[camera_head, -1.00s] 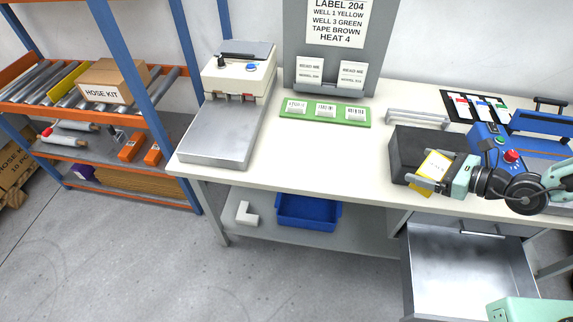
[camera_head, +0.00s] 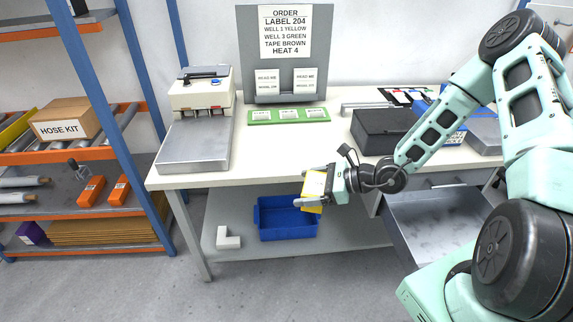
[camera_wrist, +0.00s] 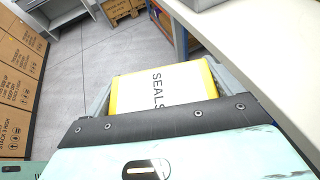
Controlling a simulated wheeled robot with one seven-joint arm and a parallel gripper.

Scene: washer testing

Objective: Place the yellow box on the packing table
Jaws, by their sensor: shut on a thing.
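The yellow box (camera_head: 314,184) is held in my gripper (camera_head: 318,190), in front of the packing table's front edge and just below the level of its top. In the wrist view the box (camera_wrist: 165,88) shows a white face marked "SEALS" with yellow edges, lying between my two fingers. My gripper is shut on it. The packing table (camera_head: 270,160) has a cream top. In the wrist view the edge of a cream top (camera_wrist: 262,60) runs along the right, apart from the box.
On the table are a sealing machine (camera_head: 195,140), a green board (camera_head: 287,115) with labelled cards, a black block (camera_head: 385,128) and a blue device. Bare top lies between machine and block. An open drawer (camera_head: 440,215) juts out at right. A blue bin (camera_head: 285,220) is on the lower shelf.

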